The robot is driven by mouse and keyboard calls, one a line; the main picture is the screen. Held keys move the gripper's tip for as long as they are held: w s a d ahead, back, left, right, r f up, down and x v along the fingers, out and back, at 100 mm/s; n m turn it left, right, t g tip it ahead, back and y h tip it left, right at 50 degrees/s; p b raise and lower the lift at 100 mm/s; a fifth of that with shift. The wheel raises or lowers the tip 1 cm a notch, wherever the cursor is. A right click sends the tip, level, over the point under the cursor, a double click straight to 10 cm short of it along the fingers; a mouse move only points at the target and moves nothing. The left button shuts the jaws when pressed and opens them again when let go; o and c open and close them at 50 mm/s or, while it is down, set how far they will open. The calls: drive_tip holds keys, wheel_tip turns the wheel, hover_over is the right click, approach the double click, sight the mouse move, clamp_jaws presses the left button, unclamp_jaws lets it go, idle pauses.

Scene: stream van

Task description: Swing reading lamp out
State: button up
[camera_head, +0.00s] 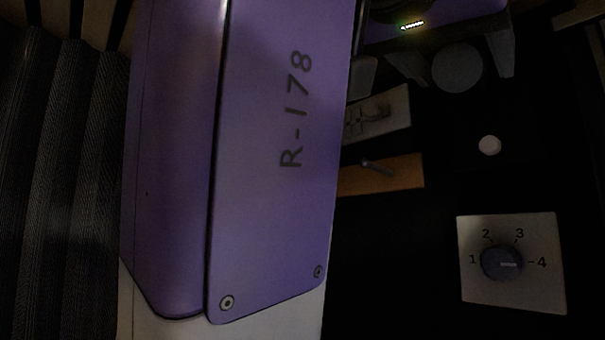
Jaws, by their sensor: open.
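My gripper (455,76) is at the upper right, dark and partly hidden by my arm. Its grey fingers stand apart, so it is open. A dim grey round disc (458,68) shows between the fingers. I cannot tell whether it is part of the reading lamp or whether the fingers touch it. No other shape in view can be made out as the lamp. My purple arm link, marked R-178, covers much of the view's centre and left.
Dark ribbed material (60,180) lies at left. The light is very dim.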

sight(466, 77)
drive_tip(key=shift+p+x, duration=0.4)
drive_tip(key=shift+x, duration=1.25)
